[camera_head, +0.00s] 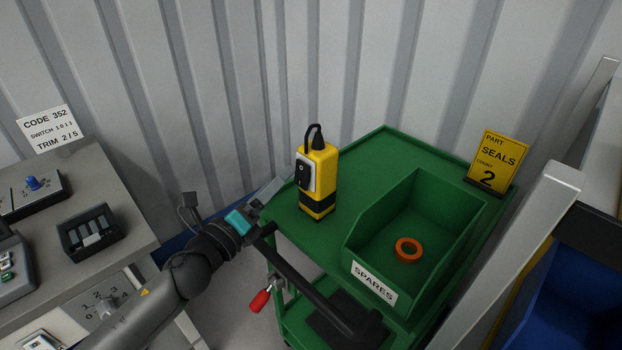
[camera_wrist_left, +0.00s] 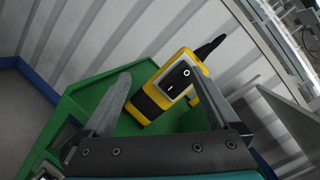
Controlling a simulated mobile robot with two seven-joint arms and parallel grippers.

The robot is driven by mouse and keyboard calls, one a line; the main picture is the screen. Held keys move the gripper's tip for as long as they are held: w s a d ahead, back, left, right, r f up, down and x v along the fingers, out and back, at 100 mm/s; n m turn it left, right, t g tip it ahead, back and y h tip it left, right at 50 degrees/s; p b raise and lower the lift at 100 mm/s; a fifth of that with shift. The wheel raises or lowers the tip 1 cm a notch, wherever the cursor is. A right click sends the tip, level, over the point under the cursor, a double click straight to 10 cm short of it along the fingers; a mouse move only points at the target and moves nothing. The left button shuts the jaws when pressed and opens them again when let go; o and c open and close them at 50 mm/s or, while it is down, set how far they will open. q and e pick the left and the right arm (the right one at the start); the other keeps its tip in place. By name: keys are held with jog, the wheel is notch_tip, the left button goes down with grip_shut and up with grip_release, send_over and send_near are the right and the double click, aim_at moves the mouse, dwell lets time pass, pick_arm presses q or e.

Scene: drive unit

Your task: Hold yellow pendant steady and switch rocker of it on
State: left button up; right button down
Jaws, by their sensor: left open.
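The yellow pendant (camera_head: 325,165) with black bands and a black cable loop on top stands upright on the green cart (camera_head: 380,150). Its black rocker (camera_head: 302,171) sits in a pale plate on the side facing left; I cannot tell which end is pressed. My left gripper (camera_head: 280,181) is open, just left of the pendant at the cart's edge. In the left wrist view, the pendant (camera_wrist_left: 158,104) shows beyond and between the two open fingers (camera_wrist_left: 160,75), apparently not touched. The rocker (camera_wrist_left: 178,80) faces the camera with its marks visible. My right gripper is not in view.
A green spares bin (camera_head: 440,200) holding an orange ring (camera_head: 408,250) stands right of the pendant. A yellow seals sign (camera_head: 498,160) is behind it. A grey bench (camera_head: 130,225) with control boxes is at left. The corrugated wall is close behind the cart.

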pick_arm(q)
jog(key=m+g+h, duration=0.1)
jog(key=m+h, duration=0.1)
jog(key=m, duration=0.2)
jog(key=m+g+h, duration=0.1)
jog(key=m+g, duration=0.6)
jog(key=m, duration=0.4)
send_near(305, 202)
jog(key=w+d, duration=0.2)
jog(key=d, duration=0.1)
jog(key=b+x, duration=0.1)
jog(key=x, duration=0.2)
jog(key=f+b+x, duration=0.1)
jog(key=x, duration=0.3)
jog(key=shift+s+a, duration=0.15)
jog(key=shift+b+x, duration=0.45)
jog(key=shift+x, duration=0.3)
jog(key=shift+r, duration=0.1)
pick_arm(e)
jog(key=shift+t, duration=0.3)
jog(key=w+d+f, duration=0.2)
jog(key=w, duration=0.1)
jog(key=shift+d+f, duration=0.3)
